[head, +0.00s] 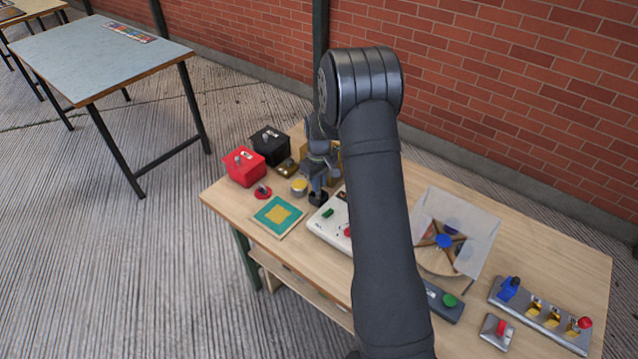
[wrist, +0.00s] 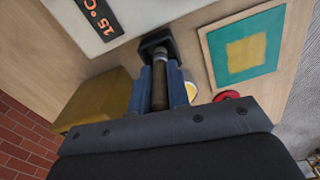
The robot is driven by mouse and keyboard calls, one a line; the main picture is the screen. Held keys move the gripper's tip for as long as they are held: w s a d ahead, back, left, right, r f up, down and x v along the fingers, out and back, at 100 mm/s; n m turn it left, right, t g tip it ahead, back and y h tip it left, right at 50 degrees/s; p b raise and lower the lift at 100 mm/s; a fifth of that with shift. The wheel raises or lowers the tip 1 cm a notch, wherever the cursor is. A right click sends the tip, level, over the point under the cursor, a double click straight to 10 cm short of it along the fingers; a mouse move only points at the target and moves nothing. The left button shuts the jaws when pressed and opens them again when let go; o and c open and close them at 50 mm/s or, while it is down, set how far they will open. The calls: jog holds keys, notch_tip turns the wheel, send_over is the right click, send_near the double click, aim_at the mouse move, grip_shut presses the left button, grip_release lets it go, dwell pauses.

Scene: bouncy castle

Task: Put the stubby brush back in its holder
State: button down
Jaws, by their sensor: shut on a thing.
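My gripper (wrist: 160,88) is shut on the stubby brush (wrist: 160,78), a short dark cylinder with a grey band near its far end. In the wrist view the brush's far end meets the black square holder (wrist: 154,40). Whether it is inside or only above it, I cannot tell. In the head view my gripper (head: 318,182) points down over the black holder (head: 318,199), which stands on the table just left of the white panel. The brush is mostly hidden by the fingers there.
Near the gripper are a white panel (head: 326,228) with a temperature display, a teal-and-yellow square (head: 278,214), a yellow-topped tin (head: 299,186), and red (head: 244,166) and black (head: 270,145) boxes. A clear-sided box (head: 470,225) and a switch strip (head: 540,316) stand right.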

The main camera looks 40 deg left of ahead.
jog(key=shift+f, duration=0.35)
jog(key=shift+f, duration=0.15)
jog(key=c, duration=1.4)
grip_release()
jog(key=shift+o, duration=0.2)
notch_tip(320, 180, up, 12)
jog(key=shift+r, duration=0.2)
jog(key=shift+f, duration=4.25)
